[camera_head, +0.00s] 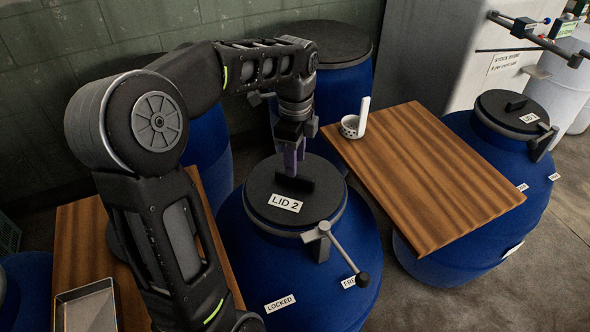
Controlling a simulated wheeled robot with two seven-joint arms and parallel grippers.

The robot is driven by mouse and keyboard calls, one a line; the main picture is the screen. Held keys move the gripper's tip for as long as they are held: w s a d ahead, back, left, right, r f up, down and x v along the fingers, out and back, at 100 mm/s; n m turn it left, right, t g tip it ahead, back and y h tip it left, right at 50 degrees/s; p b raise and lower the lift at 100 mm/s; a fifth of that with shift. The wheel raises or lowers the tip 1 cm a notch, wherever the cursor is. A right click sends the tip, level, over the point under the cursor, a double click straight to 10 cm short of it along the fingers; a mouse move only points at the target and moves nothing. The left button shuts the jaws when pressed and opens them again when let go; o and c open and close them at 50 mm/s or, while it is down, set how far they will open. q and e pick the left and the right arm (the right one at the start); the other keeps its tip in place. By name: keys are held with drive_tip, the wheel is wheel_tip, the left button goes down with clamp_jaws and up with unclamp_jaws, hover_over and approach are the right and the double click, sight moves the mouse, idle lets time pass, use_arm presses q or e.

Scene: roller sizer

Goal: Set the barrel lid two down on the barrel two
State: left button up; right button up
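Barrel lid two (262,200), a dark round disc with a black bar handle and a "LID 2" label, is at the top of the blue barrel two (245,268) in the middle. It looks level and centred over the mouth; I cannot tell whether a small gap is left below it. My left gripper (291,164) points down from above, its purple fingers at the lid's handle, and looks shut on it. The handle partly hides the fingertips. A clamp lever (345,255) with a black knob sticks out at the barrel's front, by "LOCKED" and "FREE" labels. My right gripper is out of view.
Another blue barrel with a dark lid (497,112) stands at the far right. A metal tray (85,308) sits at lower left. More barrels stand behind.

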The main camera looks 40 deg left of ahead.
use_arm(q)
wheel_tip(320, 180, up, 8)
drive_tip(key=p, duration=0.1)
drive_tip(key=shift+f, duration=0.15)
idle(0.9)
